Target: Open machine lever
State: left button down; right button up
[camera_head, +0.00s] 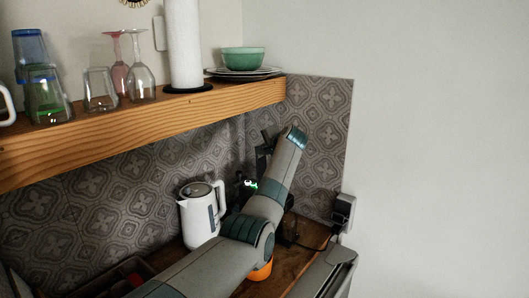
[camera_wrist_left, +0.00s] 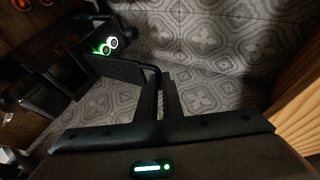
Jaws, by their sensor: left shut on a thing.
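The black machine shows in the left wrist view (camera_wrist_left: 90,50) at the upper left, with two round green-white lit dials. In the head view its lit dials (camera_head: 250,184) show beside my left arm, which hides most of the machine. A thin dark lever (camera_wrist_left: 150,68) reaches from the machine to my left gripper (camera_wrist_left: 164,92). The fingers are shut on the lever near its end, though the dark parts blend together. My right gripper is in neither view.
A white kettle (camera_head: 200,212) stands on the wooden counter left of my arm. A wooden shelf (camera_head: 130,128) above holds glasses, a paper roll (camera_head: 184,45) and a green bowl (camera_head: 243,58). A plug (camera_head: 343,210) sits at the right wall. An orange object (camera_head: 262,270) is partly hidden below my arm.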

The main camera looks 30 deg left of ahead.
pick_arm(q)
jog(key=shift+a+r, duration=0.1)
jog(key=shift+r, duration=0.55)
jog(key=c, duration=1.9)
grip_release()
jog(key=shift+s+d, duration=0.2)
jog(key=shift+f, duration=0.2)
jog(key=shift+b+v, duration=3.4)
jog(key=shift+v, duration=5.25)
